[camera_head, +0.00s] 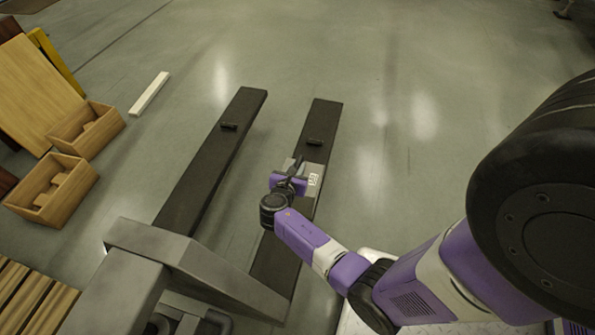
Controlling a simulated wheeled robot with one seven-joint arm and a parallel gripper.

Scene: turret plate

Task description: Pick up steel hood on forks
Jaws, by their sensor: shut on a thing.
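The steel hood (312,171) is a flat grey piece with a small white label, lying on or just above the right fork (323,118) of the dark forks. My gripper (296,166) reaches over the fork from the front right and is shut on the hood. The gripper's body covers part of the hood, so the exact grip and any gap below it cannot be told. The left fork (217,152) runs beside it and carries a small dark block, as does the far part of the right fork.
A grey steel frame (180,249) joins the forks at the near end. Open wooden boxes (52,205) and wooden boards (35,85) stand at the left. A white bar (149,94) lies on the floor. The floor beyond and right of the forks is clear.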

